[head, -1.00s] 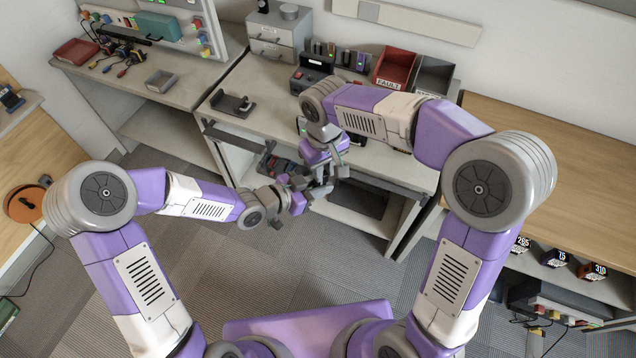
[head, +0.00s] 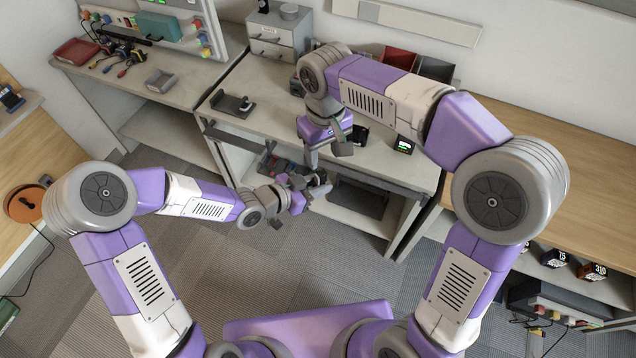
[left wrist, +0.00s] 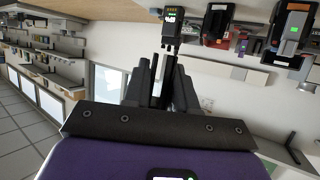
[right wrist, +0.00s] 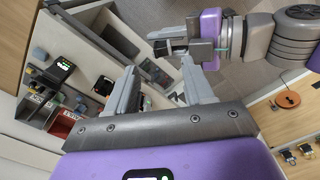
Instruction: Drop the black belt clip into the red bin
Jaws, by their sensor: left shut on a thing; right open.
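My left gripper (head: 312,186) is shut on a small dark thing (head: 320,177), which looks like the black belt clip, in front of the middle bench. In the left wrist view the fingers (left wrist: 164,80) close around dark, narrow strips. The right wrist view shows my left gripper (right wrist: 172,42) beyond my right fingers, its held thing mostly hidden. My right gripper (head: 328,153) is open and empty above and near the left one; its fingers (right wrist: 160,86) stand wide apart. The red bin (head: 398,60) is at the back of the bench, partly covered by my right arm.
A dark bin (head: 436,69) stands right of the red bin. A device with a green-lit screen (head: 403,145) is on the bench's front right. A black stand (head: 233,104) is at the bench's left, by a grey drawer unit (head: 279,36). Floor before the bench is clear.

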